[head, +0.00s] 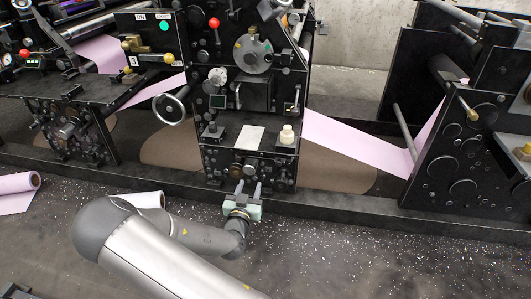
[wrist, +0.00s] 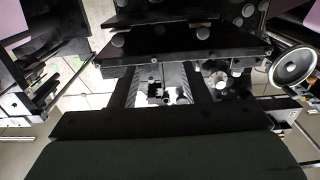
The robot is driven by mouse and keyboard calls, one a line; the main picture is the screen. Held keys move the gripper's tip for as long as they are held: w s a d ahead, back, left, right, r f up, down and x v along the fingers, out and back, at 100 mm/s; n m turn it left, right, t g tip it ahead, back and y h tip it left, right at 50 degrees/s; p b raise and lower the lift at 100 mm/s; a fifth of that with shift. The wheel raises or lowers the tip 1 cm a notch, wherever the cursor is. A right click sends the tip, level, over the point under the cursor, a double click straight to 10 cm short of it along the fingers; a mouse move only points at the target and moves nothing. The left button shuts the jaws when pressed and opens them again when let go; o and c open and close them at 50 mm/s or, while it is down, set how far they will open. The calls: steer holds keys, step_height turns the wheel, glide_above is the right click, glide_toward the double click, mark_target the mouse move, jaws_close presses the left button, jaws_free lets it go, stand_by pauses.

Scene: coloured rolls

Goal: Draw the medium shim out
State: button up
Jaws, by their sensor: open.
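My gripper (head: 248,187) is in front of the lower panel of the middle black machine (head: 210,165), with its two grey fingers apart and pointing toward that panel. In the wrist view my gripper (wrist: 157,72) shows its fingers spread, with a gap and nothing held between them. A small pale and dark fitting (wrist: 155,92) shows in that gap; I cannot tell what it is. I cannot pick out the medium shim for certain in either view.
A shelf above my gripper bears a pale card (head: 249,139) and a cream stepped knob (head: 287,133). A pink web (head: 350,145) runs right to another machine frame (head: 470,150). A black rail (head: 340,206) crosses below. The speckled floor at right is clear.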

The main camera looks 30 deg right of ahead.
steer(key=b+x, duration=0.3)
steer(key=x, duration=1.4)
